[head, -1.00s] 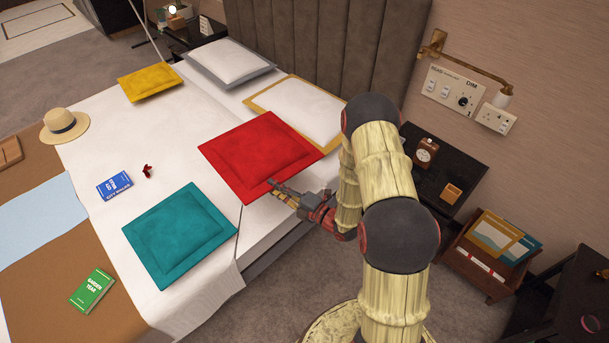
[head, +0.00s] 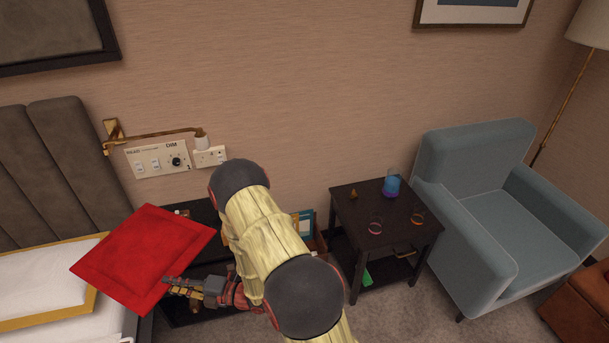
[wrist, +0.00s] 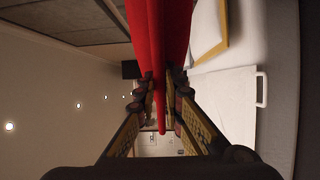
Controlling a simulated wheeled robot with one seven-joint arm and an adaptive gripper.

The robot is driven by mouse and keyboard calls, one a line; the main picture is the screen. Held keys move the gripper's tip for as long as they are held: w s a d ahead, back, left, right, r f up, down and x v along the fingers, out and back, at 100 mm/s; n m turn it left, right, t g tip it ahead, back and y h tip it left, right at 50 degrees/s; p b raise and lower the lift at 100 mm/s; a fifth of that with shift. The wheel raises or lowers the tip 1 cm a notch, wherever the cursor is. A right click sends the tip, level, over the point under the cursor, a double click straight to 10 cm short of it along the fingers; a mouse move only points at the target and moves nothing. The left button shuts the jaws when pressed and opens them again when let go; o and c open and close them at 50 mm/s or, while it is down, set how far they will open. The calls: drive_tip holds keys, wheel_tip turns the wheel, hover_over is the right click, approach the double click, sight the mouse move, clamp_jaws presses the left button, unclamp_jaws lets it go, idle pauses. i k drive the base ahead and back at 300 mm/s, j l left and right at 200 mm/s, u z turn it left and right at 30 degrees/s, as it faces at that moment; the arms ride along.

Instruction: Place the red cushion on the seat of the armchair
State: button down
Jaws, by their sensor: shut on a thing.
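The red cushion (head: 145,258) is at the left in the head view, held up near the bed's edge. My gripper (head: 185,288) is shut on its near edge. In the wrist view the cushion (wrist: 162,35) shows edge-on as a red strip between the two fingers of my gripper (wrist: 160,98). The blue-grey armchair (head: 478,155) stands at the right in the head view, well apart from my gripper. Its seat (head: 515,235) is bare. Part of my gripper's grip is hidden by the cushion's edge.
A reddish-brown piece of furniture (head: 585,305) is at the lower right. A floor lamp (head: 588,25) stands behind the armchair. Grey carpet shows in front.

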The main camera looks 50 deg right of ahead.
sight(512, 237)
drive_tip(key=k+l+z, duration=0.4)
drive_tip(key=l, duration=0.2)
drive_tip(key=k+l+z, duration=0.2)
drive_tip(key=l, duration=0.15)
drive_tip(key=l+z, duration=0.2)
drive_tip(key=l, duration=0.15)
drive_tip(key=k+l+z, duration=0.2)
drive_tip(key=l, duration=0.2)
drive_tip(key=l+z, duration=0.2)
drive_tip(key=l, duration=0.2)
drive_tip(key=k+l, duration=0.1)
drive_tip(key=l, duration=0.75)
drive_tip(key=k+l, duration=0.1)
drive_tip(key=l, duration=0.75)
drive_tip(key=k+l+z, duration=0.1)
drive_tip(key=l, duration=0.75)
